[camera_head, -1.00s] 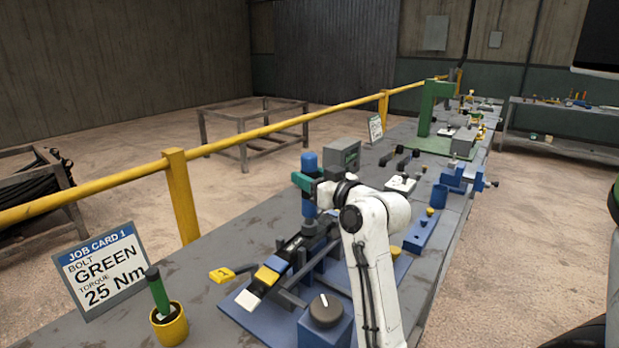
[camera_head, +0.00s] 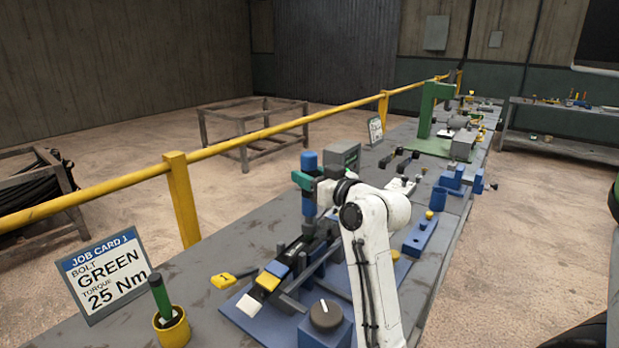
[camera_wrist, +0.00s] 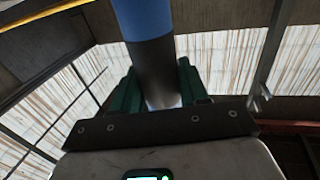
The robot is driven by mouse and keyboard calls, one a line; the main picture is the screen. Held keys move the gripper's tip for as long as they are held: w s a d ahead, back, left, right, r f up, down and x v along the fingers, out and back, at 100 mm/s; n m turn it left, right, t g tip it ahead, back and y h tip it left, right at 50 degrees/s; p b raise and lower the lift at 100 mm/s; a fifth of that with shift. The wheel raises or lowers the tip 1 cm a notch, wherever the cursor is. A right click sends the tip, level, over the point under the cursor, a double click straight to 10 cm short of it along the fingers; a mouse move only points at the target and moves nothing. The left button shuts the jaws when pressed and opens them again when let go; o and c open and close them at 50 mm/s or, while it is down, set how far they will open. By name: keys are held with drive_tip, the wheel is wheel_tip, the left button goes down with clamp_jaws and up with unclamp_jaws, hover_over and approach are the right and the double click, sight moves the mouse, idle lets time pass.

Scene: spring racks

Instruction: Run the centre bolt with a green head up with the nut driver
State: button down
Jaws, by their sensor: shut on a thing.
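The nut driver (camera_head: 309,162), with a blue handle and dark shank, stands upright in my gripper (camera_head: 307,182). In the wrist view its blue and dark grey body (camera_wrist: 150,60) passes between the two green fingers, which are shut on it. Its lower end is over the dark middle of the spring rack (camera_head: 293,255), on a blue base. The rack carries a white, a yellow and a blue block at its near end. The centre bolt and its green head are hidden by the driver and arm, so I cannot tell whether the driver touches it.
A job card (camera_head: 105,273) reads bolt green, torque 25 Nm. A yellow cup (camera_head: 172,327) holds a green-handled tool. A yellow tag (camera_head: 224,280) lies left of the rack, a black knob (camera_head: 325,315) in front. A grey box (camera_head: 343,157) stands behind. A yellow rail (camera_head: 180,198) borders the bench.

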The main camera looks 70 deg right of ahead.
sight(315, 157)
drive_tip(key=shift+r+p, duration=1.75)
drive_tip(key=shift+r, duration=0.85)
drive_tip(key=shift+f, duration=0.1)
